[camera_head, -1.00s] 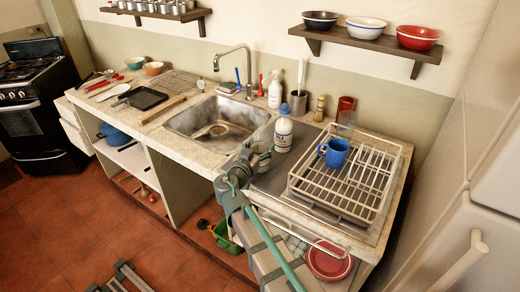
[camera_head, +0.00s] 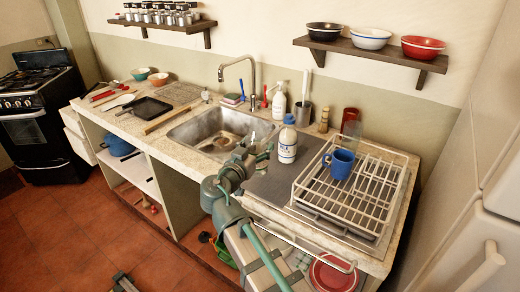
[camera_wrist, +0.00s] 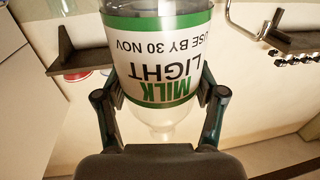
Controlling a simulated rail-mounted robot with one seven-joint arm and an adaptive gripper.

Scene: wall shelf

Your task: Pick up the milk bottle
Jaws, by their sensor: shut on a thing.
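The milk bottle (camera_wrist: 158,55) is clear, with a white label edged in green that reads "MILK LIGHT". In the wrist view its print appears upside down, as does the room. My gripper (camera_wrist: 160,92) has a finger on each side of this bottle and is shut on it. In the head view my gripper (camera_head: 256,150) is above the counter between the sink and a white bottle with a blue cap (camera_head: 287,145). The held bottle is hard to make out there. The blue-capped bottle stands upright on the counter, apart from my gripper.
A wire dish rack (camera_head: 378,190) with a blue mug (camera_head: 340,163) is on the right of the counter. The sink (camera_head: 200,133) and its tap (camera_head: 238,62) lie to the left and behind. A wall shelf (camera_head: 375,45) holds three bowls.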

